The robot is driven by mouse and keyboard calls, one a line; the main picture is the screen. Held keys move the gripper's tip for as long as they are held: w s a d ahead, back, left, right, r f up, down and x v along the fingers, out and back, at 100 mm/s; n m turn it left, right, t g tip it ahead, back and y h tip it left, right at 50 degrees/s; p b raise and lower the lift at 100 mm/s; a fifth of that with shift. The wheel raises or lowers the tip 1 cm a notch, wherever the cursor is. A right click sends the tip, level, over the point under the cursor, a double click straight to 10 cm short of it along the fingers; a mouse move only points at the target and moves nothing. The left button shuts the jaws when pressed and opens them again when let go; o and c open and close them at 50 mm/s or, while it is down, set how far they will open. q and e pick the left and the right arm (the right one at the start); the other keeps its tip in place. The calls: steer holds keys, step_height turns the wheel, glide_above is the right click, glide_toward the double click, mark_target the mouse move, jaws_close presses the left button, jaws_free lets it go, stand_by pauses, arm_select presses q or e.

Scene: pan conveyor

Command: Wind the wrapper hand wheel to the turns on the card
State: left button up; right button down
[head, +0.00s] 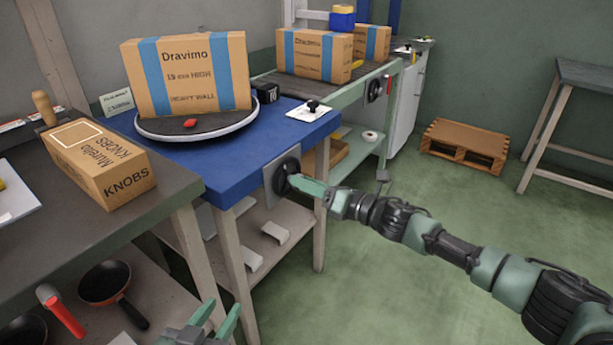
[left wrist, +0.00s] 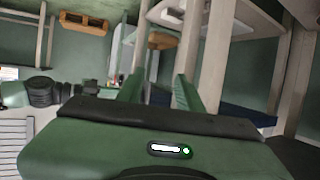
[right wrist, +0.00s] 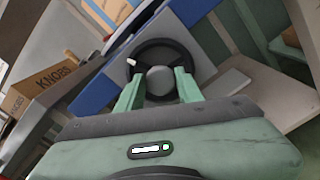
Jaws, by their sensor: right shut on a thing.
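The black hand wheel (head: 280,174) is mounted on a grey plate on the front edge of the blue wrapper table (head: 232,172). My right gripper (head: 294,182) is at the wheel. In the right wrist view the wheel (right wrist: 178,48) faces me, with a pale mark on its rim at upper left, and the right fingers are shut on its grey round hub (right wrist: 160,80). A Dravimo box (head: 190,75) stands on the round turntable (head: 195,133). A small printed card (head: 117,101) stands behind it, its text too small to read. My left gripper (head: 215,318) is open and empty, low beside the bench.
A black counter box (head: 266,92) and a white plate with a black knob (head: 309,111) are on the blue table. A KNOBS box (head: 98,165) is on the left bench. Pans lie below. A pallet (head: 465,144) stands on open green floor at right.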

arm_select(q)
steer(key=s+a+f+g+y+p, duration=0.1)
steer(key=s+a+f+g+p, duration=0.3)
steer(key=s, duration=0.4)
steer(key=s+a+f+g+y+p, duration=0.1)
steer(key=s+a+f+g+y, duration=0.1)
steer(key=s+f+g, duration=0.35)
steer(key=s+f+g+p, duration=0.1)
steer(key=s+f+p, duration=0.1)
steer(key=f, duration=0.8)
steer(key=s+f+g+p, duration=0.1)
steer(key=s+f+p, duration=0.2)
steer(key=f, duration=0.8)
steer(key=shift+s+d+f+p, duration=0.15)
steer(key=shift+s+f+p, duration=0.1)
steer(key=shift+p, duration=0.8)
arm_select(e)
steer(key=shift+s+f+m, duration=0.1)
steer(key=shift+f+m, duration=0.1)
steer(key=shift+m, duration=8.2)
steer(key=shift+s+f+m, duration=0.1)
steer(key=shift+f+m, duration=0.05)
steer(key=shift+m, duration=8.25)
arm_select(q)
steer(key=shift+f, duration=0.1)
arm_select(e)
steer(key=shift+m, duration=0.6)
